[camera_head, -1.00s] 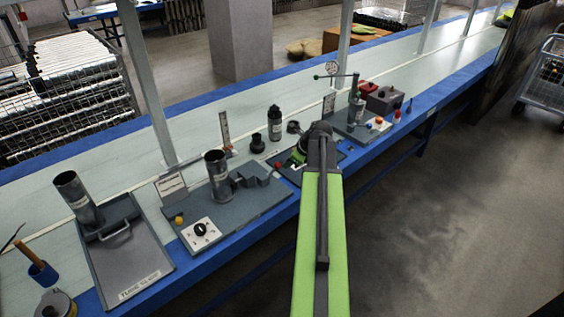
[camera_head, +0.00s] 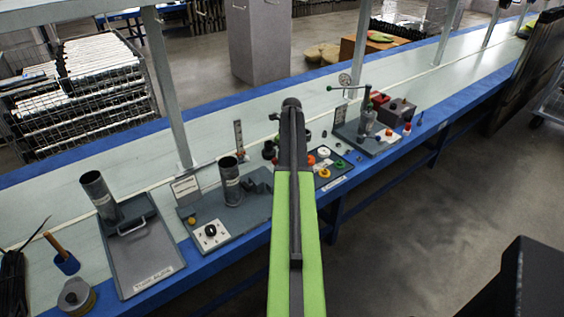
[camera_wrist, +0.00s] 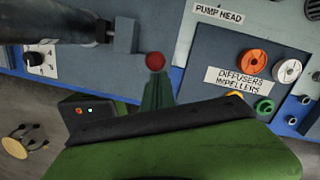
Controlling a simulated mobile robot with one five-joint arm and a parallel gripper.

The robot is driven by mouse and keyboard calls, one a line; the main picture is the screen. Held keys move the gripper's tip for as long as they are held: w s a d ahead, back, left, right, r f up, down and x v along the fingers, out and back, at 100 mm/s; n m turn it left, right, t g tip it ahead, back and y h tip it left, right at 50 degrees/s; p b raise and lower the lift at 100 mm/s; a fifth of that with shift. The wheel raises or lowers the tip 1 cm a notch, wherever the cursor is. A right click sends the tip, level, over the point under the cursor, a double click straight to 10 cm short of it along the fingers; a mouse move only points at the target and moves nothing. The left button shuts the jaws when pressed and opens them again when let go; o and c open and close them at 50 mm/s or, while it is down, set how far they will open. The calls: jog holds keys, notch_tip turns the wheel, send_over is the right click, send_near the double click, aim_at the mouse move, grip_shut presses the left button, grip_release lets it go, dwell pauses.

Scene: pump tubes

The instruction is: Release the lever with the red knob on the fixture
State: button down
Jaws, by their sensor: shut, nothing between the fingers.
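The red knob (camera_wrist: 155,61) shows in the wrist view, beside a grey block (camera_wrist: 125,36) at the end of a dark tube (camera_wrist: 55,22). My gripper (camera_wrist: 157,82) is shut and empty, with its dark green fingertips close below the knob in the picture; I cannot tell whether they touch it. The lever's own shape is not clear. In the head view the fixture (camera_head: 262,206) carries an upright metal tube (camera_head: 231,182) and a dial (camera_head: 210,231). My arm covers the gripper and the knob there.
A tray of orange (camera_wrist: 252,62), white, yellow and green rings lies to the right. A grey tray (camera_head: 150,255) with a tilted tube (camera_head: 99,193) is at the left. A second fixture (camera_head: 368,138) stands at the right.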

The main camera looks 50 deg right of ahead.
jog(key=shift+w+d, duration=0.2)
jog(key=shift+w, duration=0.6)
jog(key=shift+w+d, duration=0.15)
jog(key=shift+w, duration=0.65)
jog(key=shift+r, duration=0.1)
jog(key=s+d+r+p, duration=0.2)
jog(key=s+r+p, duration=0.1)
jog(key=r+p, duration=0.8)
jog(key=shift+s+d, duration=0.15)
jog(key=shift+d, duration=0.15)
